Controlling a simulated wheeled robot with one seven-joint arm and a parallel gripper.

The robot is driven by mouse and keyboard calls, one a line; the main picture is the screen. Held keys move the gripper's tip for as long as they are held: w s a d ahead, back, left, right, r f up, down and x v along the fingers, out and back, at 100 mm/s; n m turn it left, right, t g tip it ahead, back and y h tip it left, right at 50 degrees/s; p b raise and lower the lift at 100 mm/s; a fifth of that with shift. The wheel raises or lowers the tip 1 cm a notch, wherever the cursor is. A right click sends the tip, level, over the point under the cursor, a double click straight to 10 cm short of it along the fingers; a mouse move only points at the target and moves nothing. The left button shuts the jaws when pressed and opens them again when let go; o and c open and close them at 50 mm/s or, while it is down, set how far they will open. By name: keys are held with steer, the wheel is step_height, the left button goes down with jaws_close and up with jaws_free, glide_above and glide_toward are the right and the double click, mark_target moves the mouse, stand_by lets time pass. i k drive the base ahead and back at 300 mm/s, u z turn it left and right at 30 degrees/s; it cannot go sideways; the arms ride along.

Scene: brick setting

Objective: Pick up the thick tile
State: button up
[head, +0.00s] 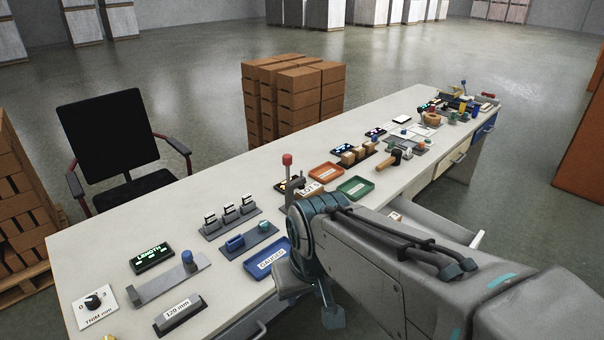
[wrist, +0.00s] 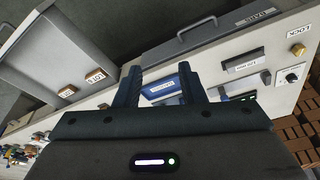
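I cannot single out the thick tile with certainty. Flat pale pieces lie on the far part of the long white bench (head: 75,250), including a white square (head: 401,119) on a dark base; their thickness is too small to judge. My gripper (wrist: 160,78) is open in the wrist view, with its two fingers apart and nothing seen between them. Beyond the fingers is the blue tray (wrist: 161,88), marked GAUGES in the head view (head: 268,258). In the head view my arm hides part of the bench front.
Orange (head: 326,172) and green (head: 355,188) trays lie mid-bench. A LENGTH display (head: 152,257), a slide with a blue knob (head: 188,258) and a dial plate (head: 95,304) are near left. An open drawer (head: 440,226) juts from the front. A chair (head: 108,135) and boxes (head: 290,95) stand behind.

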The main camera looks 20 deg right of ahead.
mark_target(315, 187)
steer(key=z, duration=0.6)
steer(key=i, duration=0.6)
steer(key=z, duration=0.65)
steer(key=i, duration=0.45)
